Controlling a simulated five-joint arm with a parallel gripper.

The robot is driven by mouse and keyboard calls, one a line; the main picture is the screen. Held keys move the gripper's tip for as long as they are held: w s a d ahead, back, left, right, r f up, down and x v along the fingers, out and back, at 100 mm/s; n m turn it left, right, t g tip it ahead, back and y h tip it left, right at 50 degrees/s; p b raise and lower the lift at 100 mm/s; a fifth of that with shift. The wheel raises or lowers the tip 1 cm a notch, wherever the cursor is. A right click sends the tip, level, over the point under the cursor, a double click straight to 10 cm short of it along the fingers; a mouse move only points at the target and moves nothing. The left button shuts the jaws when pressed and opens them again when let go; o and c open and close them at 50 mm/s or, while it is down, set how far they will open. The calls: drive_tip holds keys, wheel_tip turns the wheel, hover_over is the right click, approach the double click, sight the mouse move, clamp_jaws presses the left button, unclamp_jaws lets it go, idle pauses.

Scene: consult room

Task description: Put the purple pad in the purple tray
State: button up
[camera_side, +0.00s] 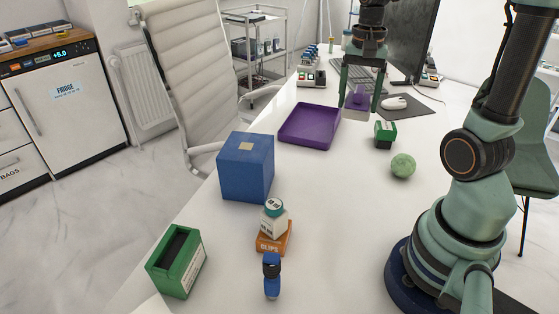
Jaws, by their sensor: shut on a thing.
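The purple tray (289,137) lies flat and empty on the white table, left of my gripper. My gripper (357,105) points down over the table's far part. It is shut on the purple pad (357,97), a small purple block with a pale lower part between the two fingers. The pad appears held above the table, to the right of the tray's far right corner and apart from it. Its exact height is hard to tell from this one view.
Near the gripper are a green stamp-like block (385,134) and a green ball (403,166). A blue box (246,167) stands in front of the tray. A bottle (273,217) on an orange clips box (274,240), a green box (177,262) and a blue vial (271,275) stand nearer.

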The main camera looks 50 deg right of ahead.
drive_tip(key=w+d+r+m, duration=0.2)
drive_tip(key=w+d+r, duration=0.15)
drive_tip(key=w, duration=0.55)
drive_tip(key=m, duration=0.3)
hover_over(308, 137)
wheel_tip(308, 137, down, 20)
drive_tip(key=shift+r, duration=0.1)
drive_tip(key=shift+f, duration=0.4)
drive_tip(key=shift+f, duration=0.2)
drive_tip(key=o, duration=1.3)
drive_tip(key=shift+c, duration=0.2)
drive_tip(key=shift+r, duration=0.1)
